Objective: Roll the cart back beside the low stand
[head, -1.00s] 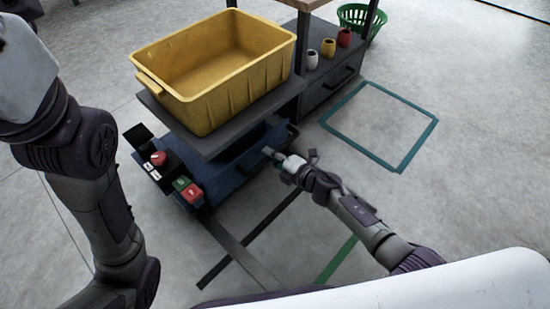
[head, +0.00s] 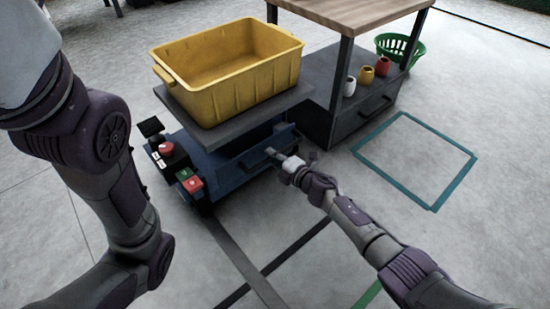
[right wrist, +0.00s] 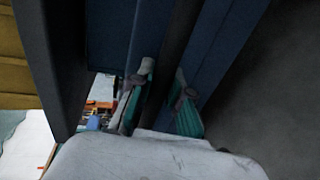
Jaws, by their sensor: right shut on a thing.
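The cart (head: 225,158) has a blue body with a dark top plate and stands left of centre in the head view. A dark bar handle (head: 257,161) runs across its near side. My right gripper (head: 277,156) is shut on this bar. In the right wrist view its teal finger pads (right wrist: 163,98) lie on both sides of the dark bar. A dark stand (head: 345,113) with a wooden top (head: 355,8) is right of the cart, with a narrow gap between them. My left arm shows at the left, but its gripper is out of view.
A yellow bin (head: 250,85) sits on the cart's top plate. Red and green buttons (head: 190,183) are on its left side. White, yellow and red vases stand on the stand's lower shelf. A green basket (head: 402,47) is behind. A teal floor outline (head: 400,195) encloses empty floor.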

